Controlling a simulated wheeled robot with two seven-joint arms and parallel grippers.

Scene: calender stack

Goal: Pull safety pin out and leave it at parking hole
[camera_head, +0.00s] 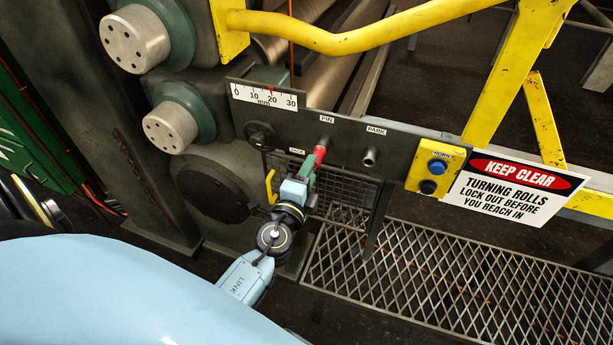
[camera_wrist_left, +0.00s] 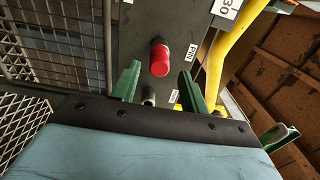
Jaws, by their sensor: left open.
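The safety pin has a red grip (camera_head: 320,154) and sits at the socket labelled PIN on the dark panel. In the left wrist view the red grip (camera_wrist_left: 160,62) points toward the camera, with a dark part behind it. My left gripper (camera_head: 311,169) is close in front of it. In the left wrist view its green fingers (camera_wrist_left: 160,82) stand apart, with the red grip ahead between their tips; I cannot tell if they touch it. The parking hole (camera_head: 370,157), a grey tube under the PARK label, appears empty to the right. My right gripper is not in view.
A yellow box with a blue button (camera_head: 438,165) and a warning sign (camera_head: 514,186) are right of the parking hole. A yellow hook (camera_head: 270,187) hangs left of my gripper. A mesh guard (camera_head: 345,193) lies behind it. A yellow rail (camera_head: 350,40) crosses above.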

